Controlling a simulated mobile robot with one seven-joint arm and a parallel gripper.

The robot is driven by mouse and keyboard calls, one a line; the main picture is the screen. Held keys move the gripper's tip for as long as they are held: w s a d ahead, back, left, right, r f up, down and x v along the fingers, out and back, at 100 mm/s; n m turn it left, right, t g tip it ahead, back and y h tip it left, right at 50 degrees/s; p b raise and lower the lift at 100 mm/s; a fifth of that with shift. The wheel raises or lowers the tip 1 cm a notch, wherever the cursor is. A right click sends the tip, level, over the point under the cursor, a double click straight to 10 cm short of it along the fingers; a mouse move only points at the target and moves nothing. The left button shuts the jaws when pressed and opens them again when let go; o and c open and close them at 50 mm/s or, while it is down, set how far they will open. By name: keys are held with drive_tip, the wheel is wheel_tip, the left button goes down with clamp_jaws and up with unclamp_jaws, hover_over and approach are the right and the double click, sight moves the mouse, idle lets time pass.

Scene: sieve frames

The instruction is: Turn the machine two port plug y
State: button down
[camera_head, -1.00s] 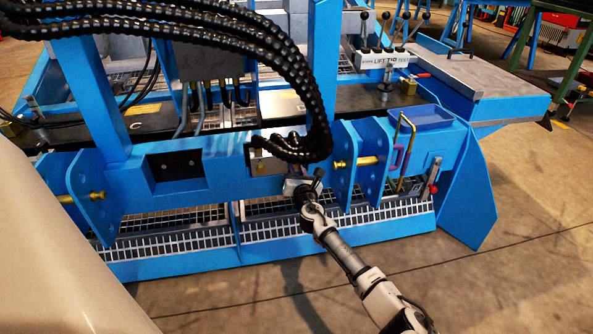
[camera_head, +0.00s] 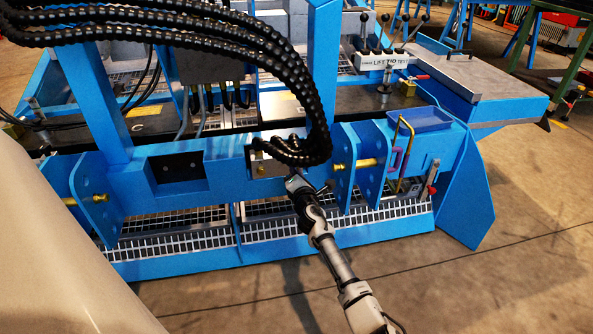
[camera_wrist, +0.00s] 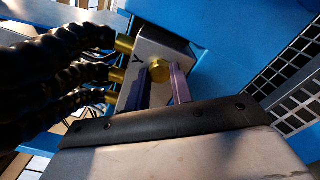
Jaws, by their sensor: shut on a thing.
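The plug (camera_wrist: 159,70) is a brass-coloured round piece on the face of a grey metal block (camera_wrist: 150,48) marked with a dark "Y", in the wrist view. My gripper (camera_wrist: 160,78) has its two purplish fingers on either side of the plug and is shut on it. In the head view, my gripper (camera_head: 294,182) is at the lower right of the metal block (camera_head: 262,165) on the blue frame. The plug and fingertips are too small to make out there.
Thick black ribbed hoses (camera_head: 300,92) loop down over the block and join brass fittings (camera_wrist: 123,43) beside the plug. The blue machine frame (camera_head: 220,165) surrounds the block. A brass pin (camera_head: 364,162) and blue plates stand to the right. Open floor lies in front.

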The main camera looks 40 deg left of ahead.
drive_tip(key=shift+m+p, duration=0.95)
drive_tip(key=shift+m, duration=2.85)
drive_tip(key=c, duration=1.2)
unclamp_jaws()
